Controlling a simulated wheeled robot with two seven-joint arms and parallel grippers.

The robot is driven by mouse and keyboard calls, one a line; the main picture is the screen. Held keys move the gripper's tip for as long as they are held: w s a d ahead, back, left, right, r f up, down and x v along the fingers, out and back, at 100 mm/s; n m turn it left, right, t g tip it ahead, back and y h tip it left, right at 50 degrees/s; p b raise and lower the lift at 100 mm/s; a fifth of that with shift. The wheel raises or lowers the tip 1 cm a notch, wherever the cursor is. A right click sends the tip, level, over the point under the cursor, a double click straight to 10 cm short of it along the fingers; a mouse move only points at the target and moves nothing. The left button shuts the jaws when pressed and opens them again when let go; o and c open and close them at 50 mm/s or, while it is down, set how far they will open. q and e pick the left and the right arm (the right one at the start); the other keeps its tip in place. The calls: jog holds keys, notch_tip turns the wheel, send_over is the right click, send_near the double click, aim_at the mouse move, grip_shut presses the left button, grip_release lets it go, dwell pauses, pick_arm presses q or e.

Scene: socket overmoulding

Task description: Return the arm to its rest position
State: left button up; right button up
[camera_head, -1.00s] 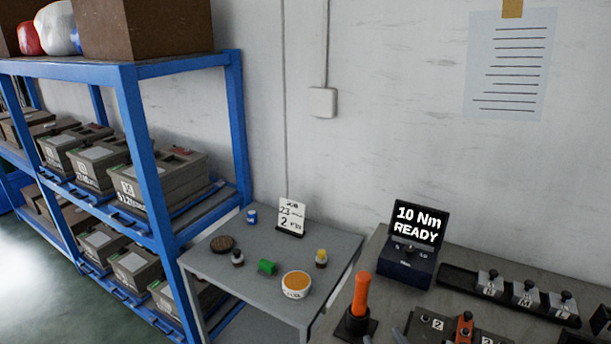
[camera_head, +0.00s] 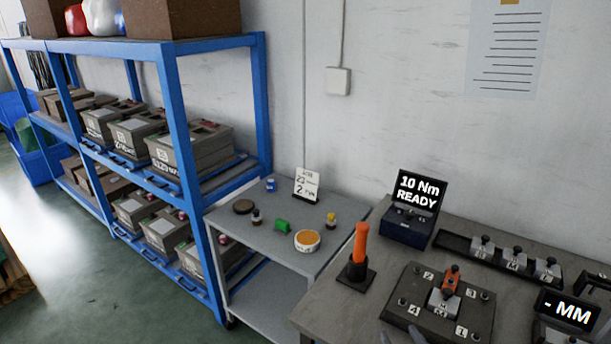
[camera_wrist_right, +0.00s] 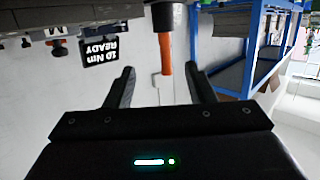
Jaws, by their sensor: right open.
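My left gripper is not in view.
The workbench holds a fixture plate (camera_head: 400,308) with a clamp (camera_head: 446,295), a "10 Nm READY" display (camera_head: 418,193), a black rail (camera_head: 455,243) of blocks, and a "- MM" display (camera_head: 568,309). A grey cart (camera_head: 265,250) and a blue shelf (camera_head: 190,120) stand left.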

jog(key=s+g+h, duration=0.2)
jog(key=s+g, duration=1)
jog(key=s, duration=0.4)
notch_tip(320, 180, down, 30)
jog(key=s+g, duration=0.1)
jog(key=s, duration=0.1)
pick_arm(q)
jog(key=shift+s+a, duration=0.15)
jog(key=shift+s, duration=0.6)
pick_arm(e)
jog(key=s+d+f, duration=0.1)
jog(key=s+f, duration=0.8)
jog(key=s, duration=0.1)
jog(key=s+d+f+g, duration=0.1)
jog(key=s+d+f, duration=0.1)
jog(key=s+f, duration=0.8)
jog(key=shift+d+n+g, duration=0.3)
jog(key=shift+n, duration=0.1)
jog(key=shift+o, duration=0.4)
